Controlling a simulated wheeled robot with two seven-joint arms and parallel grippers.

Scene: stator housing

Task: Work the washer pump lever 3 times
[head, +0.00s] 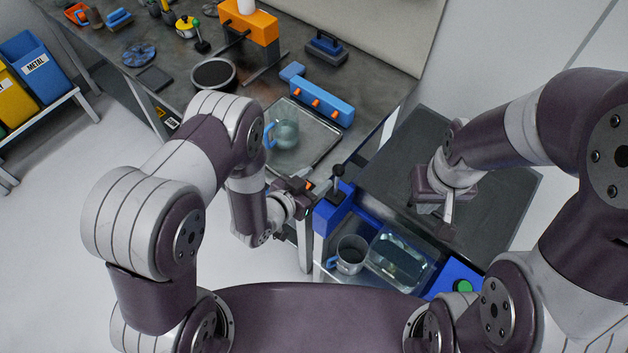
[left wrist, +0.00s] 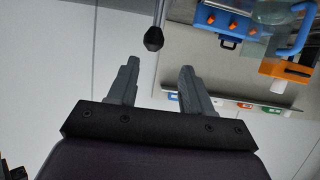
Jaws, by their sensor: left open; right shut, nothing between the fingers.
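The washer pump lever (head: 338,185) is a thin rod with a black ball knob, rising from a blue block (head: 330,213) on the washer's left side. In the left wrist view the knob (left wrist: 153,39) hangs from its rod just beyond and between the fingertips, apart from them. My left gripper (head: 308,185) is open and empty, just left of the knob in the head view; its open fingers also show in the left wrist view (left wrist: 158,72). My right gripper (head: 447,212) is shut and empty above the dark surface at right.
The blue washer holds a clear-covered basin (head: 400,258) and a green button (head: 463,286). On the bench, a tray (head: 312,150) holds a glass jug (head: 284,134), near a blue rack (head: 320,102). The dark surface (head: 400,175) at right is mostly clear.

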